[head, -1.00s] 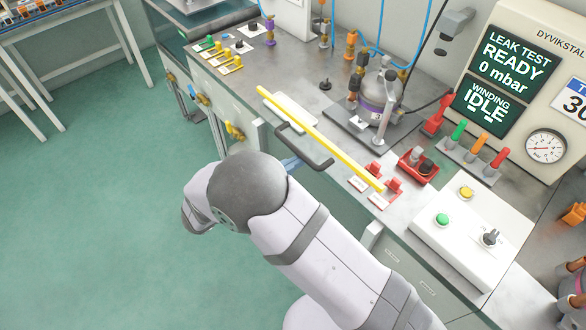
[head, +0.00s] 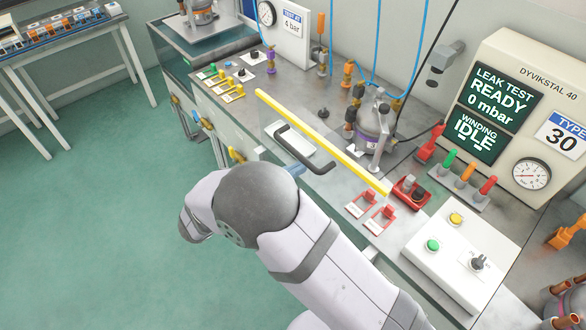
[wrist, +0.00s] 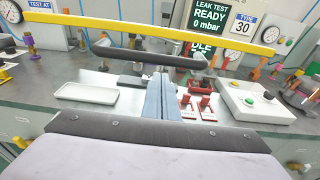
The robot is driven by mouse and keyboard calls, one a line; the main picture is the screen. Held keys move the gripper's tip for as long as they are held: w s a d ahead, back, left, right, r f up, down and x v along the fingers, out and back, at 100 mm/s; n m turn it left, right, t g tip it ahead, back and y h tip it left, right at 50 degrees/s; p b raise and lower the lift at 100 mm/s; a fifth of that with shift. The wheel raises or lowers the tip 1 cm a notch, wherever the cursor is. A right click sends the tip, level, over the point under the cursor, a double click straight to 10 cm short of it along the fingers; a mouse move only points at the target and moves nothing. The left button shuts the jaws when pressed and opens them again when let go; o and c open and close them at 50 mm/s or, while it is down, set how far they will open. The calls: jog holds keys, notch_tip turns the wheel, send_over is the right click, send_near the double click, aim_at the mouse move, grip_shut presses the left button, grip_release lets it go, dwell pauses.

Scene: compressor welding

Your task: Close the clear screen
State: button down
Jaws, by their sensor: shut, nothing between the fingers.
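The clear screen shows mainly by its yellow edge bar (head: 322,141), which runs slantwise above the bench front; it also crosses the top of the wrist view (wrist: 165,31). Its transparent panel is hard to make out. A dark handle (head: 300,149) is fixed to the screen, and in the wrist view it lies level below the yellow bar (wrist: 130,55). My gripper (wrist: 163,76) is shut and empty. Its blue fingertips are at the underside of the handle, not around it; I cannot tell whether they touch. In the head view my arm partly hides the fingers (head: 291,168).
A white tray (head: 313,154) and red switches (head: 371,196) lie behind and below the bar. A compressor (head: 372,124) stands farther back. A white control box (head: 447,262) with buttons sits at the right.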

jog(key=f+b+v, duration=0.2)
jog(key=b+v, duration=0.2)
jog(key=v, duration=0.5)
jog(key=shift+s+a, duration=0.2)
jog(key=shift+a, duration=0.05)
jog(key=shift+f, duration=0.1)
